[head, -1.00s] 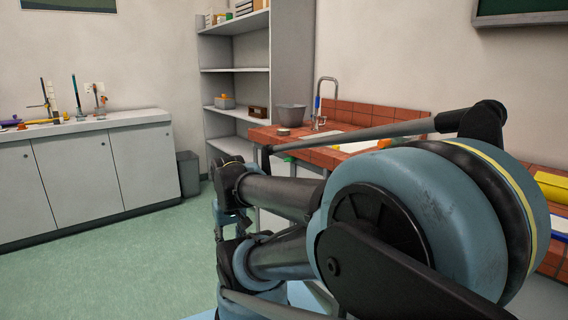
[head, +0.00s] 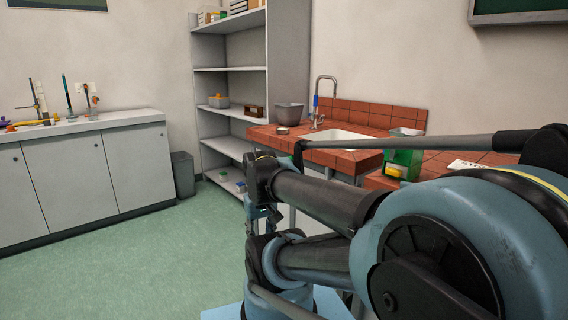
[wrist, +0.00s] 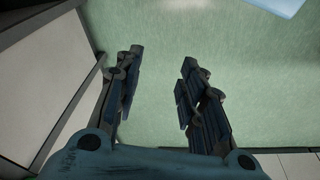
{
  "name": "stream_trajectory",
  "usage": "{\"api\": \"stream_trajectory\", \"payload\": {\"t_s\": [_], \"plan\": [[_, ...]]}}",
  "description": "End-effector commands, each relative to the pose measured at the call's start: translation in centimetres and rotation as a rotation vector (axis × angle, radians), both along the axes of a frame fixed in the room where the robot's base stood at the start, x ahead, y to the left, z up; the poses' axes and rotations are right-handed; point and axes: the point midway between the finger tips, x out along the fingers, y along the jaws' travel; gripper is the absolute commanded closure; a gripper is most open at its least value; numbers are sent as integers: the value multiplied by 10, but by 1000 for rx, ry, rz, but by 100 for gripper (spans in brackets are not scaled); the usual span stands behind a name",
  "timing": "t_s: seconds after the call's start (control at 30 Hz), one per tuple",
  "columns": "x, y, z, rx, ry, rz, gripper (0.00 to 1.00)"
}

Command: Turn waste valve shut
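I cannot make out a waste valve in either view. The white sink (head: 340,139) is set into a red-tiled bench (head: 318,153) right of centre in the head view, with a tall tap (head: 318,100) behind it. The space under the bench is largely hidden by my arm. My gripper (wrist: 158,58) is open and empty in the wrist view, its two dark fingers apart above the green floor. In the head view it is mostly hidden by my arm links, below and left of the sink bench.
A grey shelf unit (head: 230,69) and a bin (head: 183,174) stand left of the sink. A white cabinet (head: 75,180) lines the left wall. A green container (head: 402,160) stands on the tiles at right. Green floor (head: 140,260) is clear at left.

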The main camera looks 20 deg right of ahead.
Motion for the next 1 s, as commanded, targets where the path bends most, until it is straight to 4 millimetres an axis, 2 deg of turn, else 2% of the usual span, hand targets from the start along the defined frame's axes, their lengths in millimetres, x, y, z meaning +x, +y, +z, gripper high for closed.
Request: {"api": "stream_trajectory", "payload": {"t_s": [0.37,0.7,1.0], "plan": [[68,-47,34,-252,11,89,63],[144,-87,60,-506,28,167,63],[216,-112,75,-729,47,230,63]]}}
